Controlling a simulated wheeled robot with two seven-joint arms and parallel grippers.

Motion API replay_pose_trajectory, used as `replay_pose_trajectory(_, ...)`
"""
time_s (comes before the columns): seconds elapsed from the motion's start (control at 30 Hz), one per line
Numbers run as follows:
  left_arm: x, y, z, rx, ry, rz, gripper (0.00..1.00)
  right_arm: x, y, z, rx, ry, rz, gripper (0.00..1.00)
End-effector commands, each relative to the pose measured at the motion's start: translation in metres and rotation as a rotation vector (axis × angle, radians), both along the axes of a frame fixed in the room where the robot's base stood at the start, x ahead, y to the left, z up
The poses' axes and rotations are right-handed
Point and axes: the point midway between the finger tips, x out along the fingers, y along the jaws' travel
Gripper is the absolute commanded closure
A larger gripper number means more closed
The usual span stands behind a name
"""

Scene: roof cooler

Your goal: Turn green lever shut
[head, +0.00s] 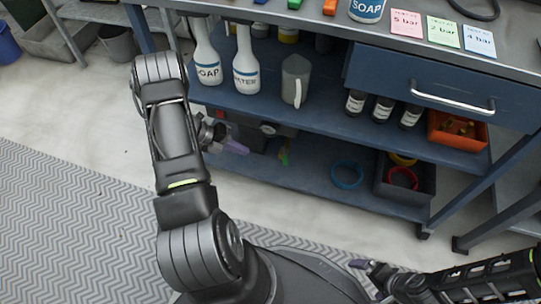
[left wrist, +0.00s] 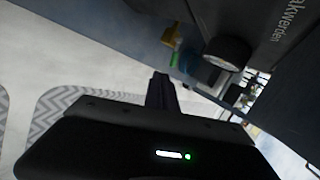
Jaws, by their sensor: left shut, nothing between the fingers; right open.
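A small green lever (head: 283,157) shows on the lower part of the workbench, beside a dark unit (head: 262,137) with a round gauge-like part. In the left wrist view a small green part (left wrist: 175,59) sits near a dark round knob-like part (left wrist: 226,52); its exact angle is hard to tell. My left gripper (head: 238,147) is at the front of the lower shelf, left of the lever and apart from it. Its fingers also show in the left wrist view (left wrist: 160,78), shut and empty. My right gripper (head: 368,277) is low at the front, open and empty.
Above, the blue middle shelf (head: 330,121) holds white bottles (head: 246,72), a grey jug (head: 295,80), dark jars and an orange bin (head: 457,131). A blue ring (head: 347,174) and a dark crate (head: 405,193) lie to the right on the lower shelf. The floor in front is clear.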

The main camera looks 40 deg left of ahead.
Motion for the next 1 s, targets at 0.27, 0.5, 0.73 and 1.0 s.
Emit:
replay_pose_trajectory(0.27, 0.009, -0.011, -0.015, 0.000, 0.000, -0.001, 1.00, 0.001, 0.000, -0.009, -0.001, -0.004, -0.001, 0.00)
replay_pose_trajectory(0.5, 0.030, -0.035, -0.046, 0.000, 0.000, -0.003, 1.00, 0.004, 0.001, -0.027, -0.002, -0.010, -0.005, 0.00)
replay_pose_trajectory(0.73, 0.053, -0.061, -0.073, 0.000, -0.001, -0.002, 1.00, 0.007, 0.001, -0.045, -0.003, -0.019, -0.009, 0.00)
replay_pose_trajectory(1.0, 0.073, -0.083, -0.069, 0.001, 0.000, -0.001, 1.00, 0.009, 0.001, -0.052, -0.003, -0.022, -0.011, 0.00)
